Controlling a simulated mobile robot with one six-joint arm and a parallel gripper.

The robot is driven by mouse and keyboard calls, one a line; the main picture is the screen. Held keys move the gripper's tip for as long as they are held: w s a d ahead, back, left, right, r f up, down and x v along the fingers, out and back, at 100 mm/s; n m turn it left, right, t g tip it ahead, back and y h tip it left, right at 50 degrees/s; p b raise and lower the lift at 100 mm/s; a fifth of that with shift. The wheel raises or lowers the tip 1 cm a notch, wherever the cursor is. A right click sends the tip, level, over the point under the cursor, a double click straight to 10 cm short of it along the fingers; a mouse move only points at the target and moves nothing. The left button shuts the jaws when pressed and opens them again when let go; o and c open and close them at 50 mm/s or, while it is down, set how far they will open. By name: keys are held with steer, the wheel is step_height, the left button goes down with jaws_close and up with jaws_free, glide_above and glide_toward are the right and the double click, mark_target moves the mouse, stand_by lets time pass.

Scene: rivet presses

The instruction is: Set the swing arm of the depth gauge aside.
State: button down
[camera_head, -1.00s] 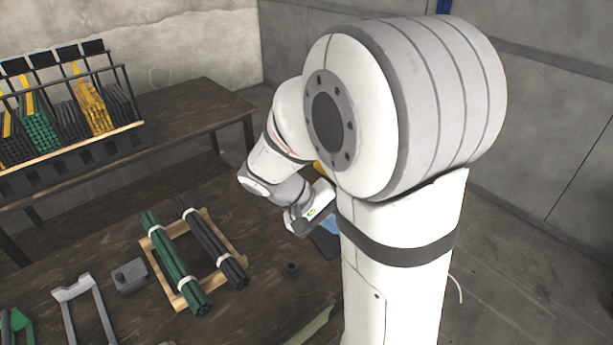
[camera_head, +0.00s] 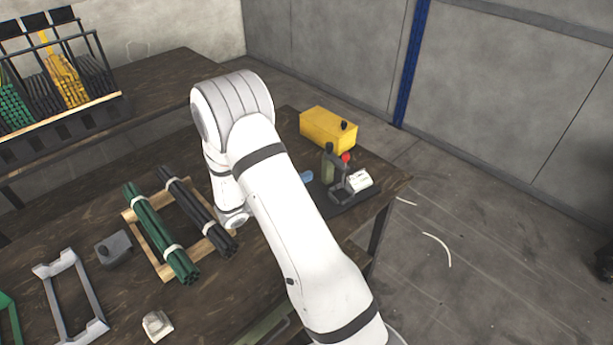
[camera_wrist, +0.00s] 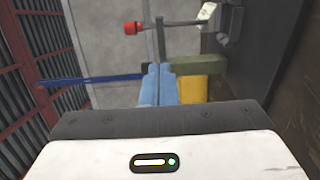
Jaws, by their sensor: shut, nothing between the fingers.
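A small dark press-like device (camera_head: 343,184) stands on a dark mat at the right end of the table. It has a red knob (camera_head: 346,157) on top and a white part (camera_head: 360,180) at its right. The knob (camera_wrist: 133,28) and device body (camera_wrist: 222,18) also show in the wrist view. A thin dark bar (camera_wrist: 160,40) crosses the knob's rod there, just beyond my fingertips; I cannot tell whether it is the gauge's swing arm or whether I touch it. My gripper (camera_wrist: 157,70) has blue fingers, shut and empty. In the head view my arm mostly hides it.
An olive cylinder (camera_head: 327,168) stands beside the device, with a yellow box (camera_head: 328,130) behind. Green rods (camera_head: 155,225) and black rods (camera_head: 197,212) lie on a wooden frame to the left. A grey block (camera_head: 114,248) and grey bracket (camera_head: 72,295) lie further left.

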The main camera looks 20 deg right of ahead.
mark_target(335, 164)
steer(key=d, duration=0.2)
steer(key=w+d+p, duration=0.1)
steer(key=d, duration=0.4)
steer(key=shift+w+d, duration=0.15)
steer(key=shift+d, duration=0.2)
steer(key=shift+a+f, duration=0.1)
steer(key=shift+a, duration=0.1)
